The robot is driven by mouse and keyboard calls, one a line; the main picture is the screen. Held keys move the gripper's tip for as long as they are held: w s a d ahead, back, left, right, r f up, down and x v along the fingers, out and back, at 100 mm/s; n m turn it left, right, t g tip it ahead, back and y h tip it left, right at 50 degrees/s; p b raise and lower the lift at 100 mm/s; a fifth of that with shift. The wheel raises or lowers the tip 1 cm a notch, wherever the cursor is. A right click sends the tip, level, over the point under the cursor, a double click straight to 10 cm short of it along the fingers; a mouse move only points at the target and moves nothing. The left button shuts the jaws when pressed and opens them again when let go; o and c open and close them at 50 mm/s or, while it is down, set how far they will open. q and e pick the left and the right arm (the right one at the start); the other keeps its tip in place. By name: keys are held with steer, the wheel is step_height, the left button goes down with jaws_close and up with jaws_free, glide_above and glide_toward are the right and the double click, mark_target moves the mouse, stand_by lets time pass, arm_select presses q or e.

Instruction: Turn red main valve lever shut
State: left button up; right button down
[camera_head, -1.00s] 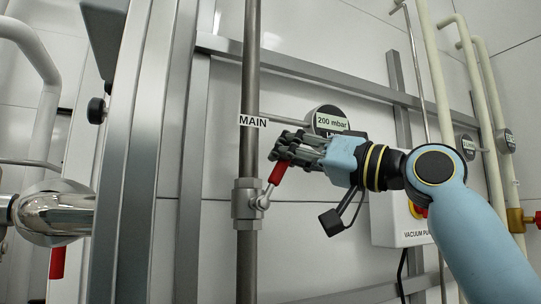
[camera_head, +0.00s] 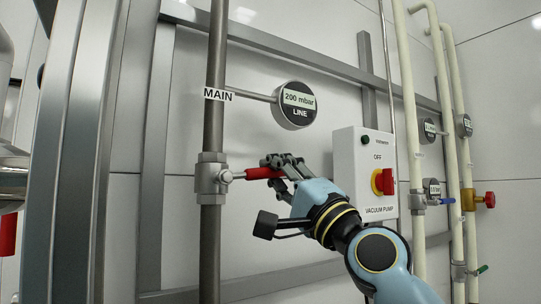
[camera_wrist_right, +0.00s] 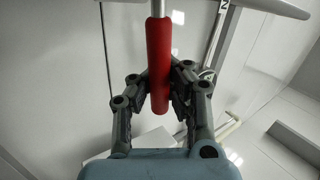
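The main valve (camera_head: 210,180) sits on a vertical grey pipe under the "MAIN" label (camera_head: 218,95). Its red lever (camera_head: 262,173) points right, almost horizontal, across the pipe. My right gripper (camera_head: 278,165) is at the lever's outer end with its fingers around the red grip. In the right wrist view the red grip (camera_wrist_right: 158,60) runs between the two fingers of my right gripper (camera_wrist_right: 158,92), which press in from both sides. My left gripper is not in view.
A round gauge (camera_head: 295,104) reading "200 mbar LINE" is above the lever. The vacuum pump box (camera_head: 362,165) with a red knob (camera_head: 383,181) is to the right. Several cream pipes with small valves stand farther right. Another red handle (camera_head: 8,235) shows at the left edge.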

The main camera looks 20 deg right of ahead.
steer(key=shift+w+f+m+t+h, duration=0.1)
steer(key=shift+f+m+t+h, duration=0.05)
steer(key=shift+f+m+h, duration=0.65)
steer(key=shift+f+m+t+h, duration=0.15)
steer(key=shift+f+m+h, duration=0.3)
steer(key=shift+m, duration=0.65)
steer(key=c, duration=1.3)
jaws_free()
steer(key=shift+s+d+r, duration=0.15)
steer(key=shift+s+r, duration=0.1)
steer(key=shift+s, duration=0.15)
steer(key=shift+c, duration=0.2)
steer(key=shift+o, duration=0.6)
steer(key=shift+w, duration=0.15)
steer(key=v, duration=1.2)
steer(key=shift+h, duration=0.25)
